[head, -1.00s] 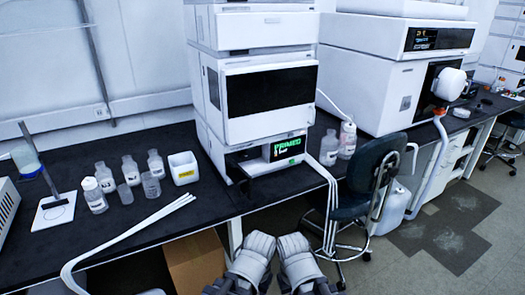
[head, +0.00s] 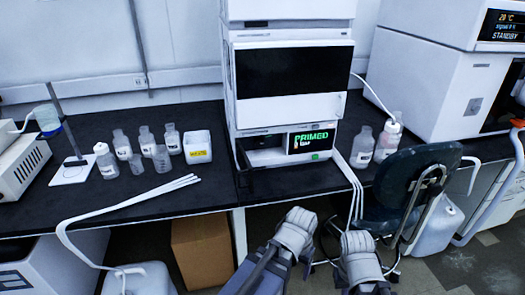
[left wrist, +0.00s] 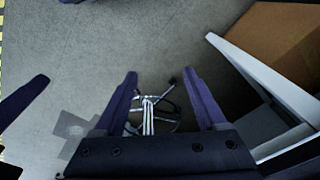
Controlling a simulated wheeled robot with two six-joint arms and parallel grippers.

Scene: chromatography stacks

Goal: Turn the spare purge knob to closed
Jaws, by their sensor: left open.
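A white chromatography stack (head: 290,88) stands on the black bench in the middle of the head view. Its lowest module has a dark open bay (head: 263,156) and a display (head: 309,141) reading PRIMED in green. I cannot make out a purge knob there at this size. My left gripper (head: 299,217) is below the bench front, apart from the stack. In the left wrist view its two dark fingers (left wrist: 165,92) are spread with nothing between them, over the floor. My right gripper (head: 358,240) is beside it on the right; its jaws are not clear.
Bottles (head: 145,143) and a white bin (head: 197,146) stand left of the stack. White tubes (head: 150,200) hang over the bench edge. A dark chair (head: 410,182) and two bottles (head: 362,148) are at right. A cardboard box (head: 202,248) is under the bench.

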